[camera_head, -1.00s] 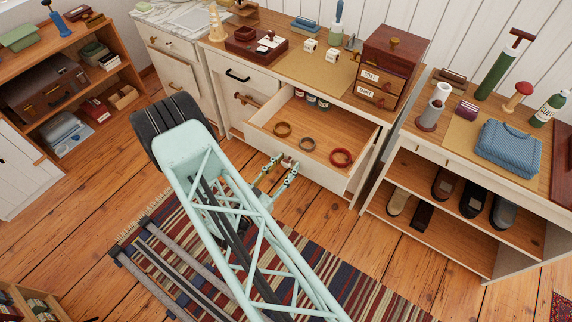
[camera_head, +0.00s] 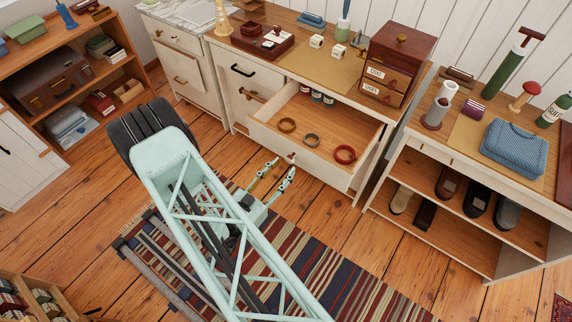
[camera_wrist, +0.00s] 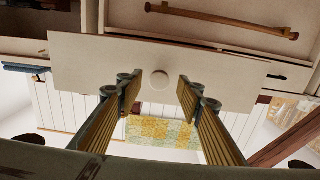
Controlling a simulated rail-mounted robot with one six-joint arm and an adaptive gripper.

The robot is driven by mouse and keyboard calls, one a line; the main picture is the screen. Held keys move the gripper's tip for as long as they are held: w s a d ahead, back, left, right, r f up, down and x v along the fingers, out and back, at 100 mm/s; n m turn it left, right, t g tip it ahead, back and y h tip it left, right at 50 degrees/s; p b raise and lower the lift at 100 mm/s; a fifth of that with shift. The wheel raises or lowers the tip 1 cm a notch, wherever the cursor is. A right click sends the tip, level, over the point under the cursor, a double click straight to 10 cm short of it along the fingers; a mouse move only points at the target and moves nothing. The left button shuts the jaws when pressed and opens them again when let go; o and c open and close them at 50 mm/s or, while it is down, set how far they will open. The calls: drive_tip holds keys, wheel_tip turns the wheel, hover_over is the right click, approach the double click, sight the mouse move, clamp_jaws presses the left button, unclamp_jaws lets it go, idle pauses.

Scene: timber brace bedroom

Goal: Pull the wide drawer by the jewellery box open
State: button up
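The wide drawer (camera_head: 318,165) stands well open from the dresser. Several jars and three ring-shaped items, brown, grey and red, lie in it. Its round knob (camera_head: 291,157) is at the middle of its front; the knob also shows in the wrist view (camera_wrist: 160,80). My gripper (camera_head: 283,167) is just in front of the drawer front, fingers open and empty. In the wrist view the fingers (camera_wrist: 159,88) are spread on both sides of the knob, with gaps between. A dark red box with small labelled drawers (camera_head: 402,43) stands on the dresser top above; I cannot tell whether it is the jewellery box.
A dark red open tray-like box (camera_head: 262,48) is on the dresser top. A smaller drawer (camera_head: 243,75) is at left. An open shelf unit with shoes (camera_head: 440,225) stands close at right. A striped rug (camera_head: 340,275) covers the floor in front.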

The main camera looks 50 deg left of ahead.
drive_tip(key=v, duration=0.6)
drive_tip(key=shift+s+d, duration=0.15)
drive_tip(key=shift+s, duration=0.25)
drive_tip(key=shift+f, duration=0.1)
idle(0.6)
